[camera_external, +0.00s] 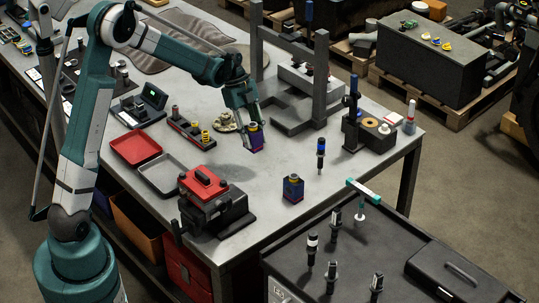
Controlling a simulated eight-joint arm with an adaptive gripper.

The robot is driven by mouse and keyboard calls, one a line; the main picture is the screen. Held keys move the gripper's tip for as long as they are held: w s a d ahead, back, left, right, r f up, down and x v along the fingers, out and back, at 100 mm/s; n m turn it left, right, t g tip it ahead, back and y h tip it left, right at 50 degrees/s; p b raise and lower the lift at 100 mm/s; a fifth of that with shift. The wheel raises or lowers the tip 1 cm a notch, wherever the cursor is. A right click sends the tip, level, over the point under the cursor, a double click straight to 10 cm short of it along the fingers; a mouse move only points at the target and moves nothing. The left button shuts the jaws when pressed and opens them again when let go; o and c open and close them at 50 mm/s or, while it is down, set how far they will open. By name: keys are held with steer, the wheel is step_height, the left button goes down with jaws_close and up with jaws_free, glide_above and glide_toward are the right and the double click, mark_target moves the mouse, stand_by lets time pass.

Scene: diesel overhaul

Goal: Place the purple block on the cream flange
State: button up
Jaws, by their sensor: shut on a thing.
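My gripper (252,122) is shut on a purple block (257,139), which hangs upright below the fingers and appears to be held above the grey workbench. The block shows a purple lower body and a darker upper part with a yellow mark. The cream flange (223,122) lies on the bench just left of my gripper; the block is apart from it. A similar block (293,188) in dark blue and purple, with yellow marks, stands on the bench nearer the front edge.
A rack with yellow springs (192,128) stands left of the flange. A grey press frame (300,100) rises to the right. A red-topped vise (208,195), a red tray (135,148) and a grey tray (161,175) lie front left. A dark upright tool (320,155) stands right. The bench centre is clear.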

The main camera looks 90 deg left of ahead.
steer(key=shift+a, duration=0.1)
steer(key=s+a+r+n+t+y+b, duration=0.1)
steer(key=s+a+n+y, duration=0.15)
steer(key=a+n, duration=0.35)
steer(key=s+a+r+n+y+b, duration=0.1)
steer(key=s+a+n, duration=0.2)
steer(key=a, duration=0.5)
step_height(320, 180, up, 4)
steer(key=n+g+y+b, duration=0.1)
steer(key=n+y+b, duration=0.15)
steer(key=n, duration=0.65)
glide_above(226, 115)
steer(key=shift+s+a+f, duration=0.1)
steer(key=shift+f, duration=0.1)
steer(key=shift+f+b, duration=0.3)
steer(key=shift+f, duration=2.9)
steer(key=shift+f, duration=1.85)
steer(key=shift+f+b, duration=0.15)
steer(key=shift+b, duration=0.2)
